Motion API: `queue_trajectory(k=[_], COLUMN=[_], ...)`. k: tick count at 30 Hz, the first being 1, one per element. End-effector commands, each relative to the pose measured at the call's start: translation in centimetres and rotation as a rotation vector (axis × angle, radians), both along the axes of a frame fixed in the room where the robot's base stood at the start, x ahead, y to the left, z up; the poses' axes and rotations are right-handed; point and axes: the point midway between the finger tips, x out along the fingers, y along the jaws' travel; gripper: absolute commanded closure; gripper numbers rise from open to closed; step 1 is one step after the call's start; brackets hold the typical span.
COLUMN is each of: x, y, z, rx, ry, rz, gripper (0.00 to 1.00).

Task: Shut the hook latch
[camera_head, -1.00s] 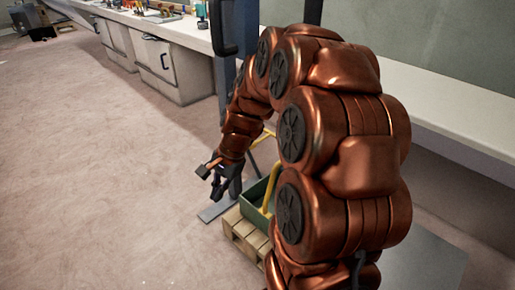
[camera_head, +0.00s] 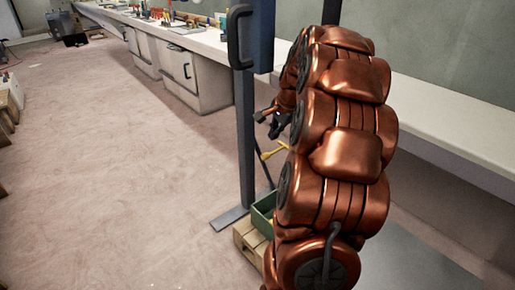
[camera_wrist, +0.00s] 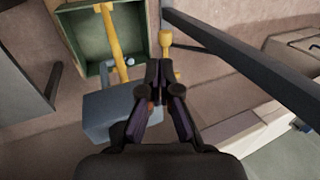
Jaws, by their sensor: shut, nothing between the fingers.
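My gripper (camera_head: 274,122) shows in the head view beside the grey post, partly hidden behind my arm. In the wrist view my gripper (camera_wrist: 158,68) is shut and empty, with its fingertips together. I cannot pick out the hook latch for certain in either view. A blue box (camera_head: 262,42) with a black handle (camera_head: 236,38) is at the upper part of the post, above my gripper. Yellow bar-like parts (camera_head: 272,154) show below my gripper. In the wrist view a yellow handle (camera_wrist: 166,48) is just past the fingertips, and whether they touch cannot be told.
A green crate (camera_wrist: 82,72) stands on a wooden pallet (camera_head: 246,238) low by the grey post (camera_head: 245,150). A blue-grey block (camera_wrist: 98,108) lies left of the fingers in the wrist view. A long white bench (camera_head: 440,115) runs behind. The floor at left is open.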

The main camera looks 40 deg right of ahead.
Motion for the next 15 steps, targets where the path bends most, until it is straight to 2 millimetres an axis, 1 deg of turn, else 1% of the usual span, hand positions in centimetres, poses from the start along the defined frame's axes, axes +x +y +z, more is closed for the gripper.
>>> queue_trajectory(k=[1,4,7,15], x=[-0.3,-0.6,-0.8,-0.7], y=[-1.2,-2.3,-2.6,-2.5], z=[0.9,1.6,1.7,1.5], rx=[-0.015,-0.034,-0.038,-0.037], ry=[-0.005,-0.010,-0.011,-0.010], rz=[-0.014,-0.028,-0.032,-0.029], gripper=[1.00,1.00,1.00,1.00])
